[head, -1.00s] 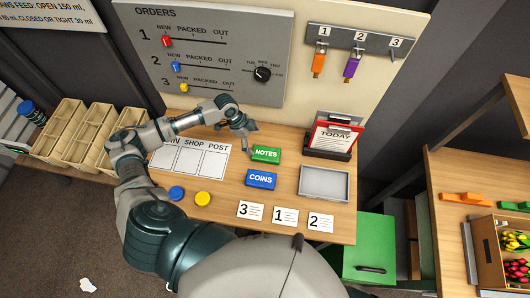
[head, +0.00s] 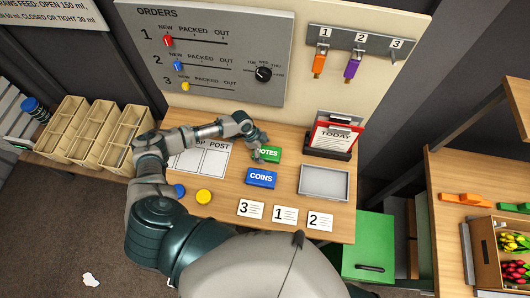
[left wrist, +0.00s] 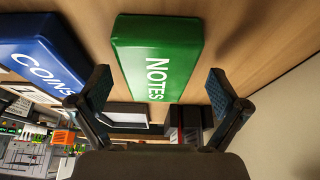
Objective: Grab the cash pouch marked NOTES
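The green pouch marked NOTES (head: 269,154) lies on the wooden table, just behind the blue COINS pouch (head: 261,178). My left gripper (head: 260,150) is at the left end of the green pouch in the head view and covers the start of its label. In the left wrist view the green pouch (left wrist: 158,60) lies ahead between the two spread fingers of my left gripper (left wrist: 160,92), with gaps on both sides. The blue pouch (left wrist: 42,58) is beside the left finger there. My right gripper is not in view.
A grey tray (head: 325,194) and a TODAY card holder (head: 331,148) stand to the right. Number cards (head: 285,215) and a yellow disc (head: 204,197) lie in front. The ORDERS board (head: 212,55) rises behind the table.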

